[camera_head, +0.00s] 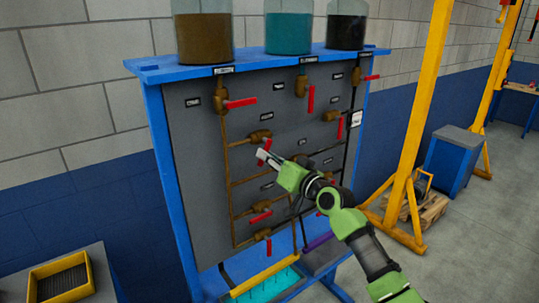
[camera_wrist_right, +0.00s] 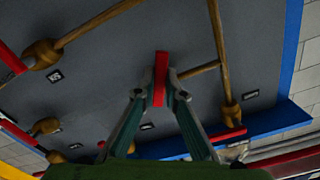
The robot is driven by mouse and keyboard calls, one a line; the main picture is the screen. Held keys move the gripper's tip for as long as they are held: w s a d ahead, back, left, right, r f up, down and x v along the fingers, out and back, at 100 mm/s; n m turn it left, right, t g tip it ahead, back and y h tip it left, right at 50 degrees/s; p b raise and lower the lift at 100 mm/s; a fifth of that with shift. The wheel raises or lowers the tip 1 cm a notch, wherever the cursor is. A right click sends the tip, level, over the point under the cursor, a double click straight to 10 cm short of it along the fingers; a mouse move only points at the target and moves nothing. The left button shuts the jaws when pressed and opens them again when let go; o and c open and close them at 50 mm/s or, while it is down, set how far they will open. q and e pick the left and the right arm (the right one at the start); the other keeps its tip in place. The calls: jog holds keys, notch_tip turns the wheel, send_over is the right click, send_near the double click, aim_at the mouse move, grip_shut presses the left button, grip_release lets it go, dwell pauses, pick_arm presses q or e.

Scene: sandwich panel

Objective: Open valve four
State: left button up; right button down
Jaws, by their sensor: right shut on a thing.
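My right gripper (camera_head: 263,157) reaches in from the lower right to the grey panel (camera_head: 195,190). It is at the brass valve (camera_head: 260,136) in the middle left of the panel, and its fingers are shut on that valve's red handle (camera_head: 266,146). In the right wrist view the red handle (camera_wrist_right: 160,78) stands between the fingertips (camera_wrist_right: 159,98), seen nearly edge on. The handle hides much of its valve body there. The small labels are too blurred to read, so I cannot tell which valve is number four. My left gripper is not in view.
Other red-handled valves sit around it, including an upper left one (camera_head: 240,103) and a lower one (camera_head: 261,217). Brown (camera_head: 203,38), teal (camera_head: 289,33) and black (camera_head: 346,32) tanks stand on the blue frame's top. A yellow post (camera_head: 419,110) stands to the right.

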jog(key=shift+s+a+r+m, duration=0.1)
jog(key=shift+a+r+m, duration=0.05)
jog(key=shift+m, duration=0.45)
jog(key=shift+p, duration=0.3)
jog(key=c, duration=2.1)
grip_release()
jog(key=v, duration=1.2)
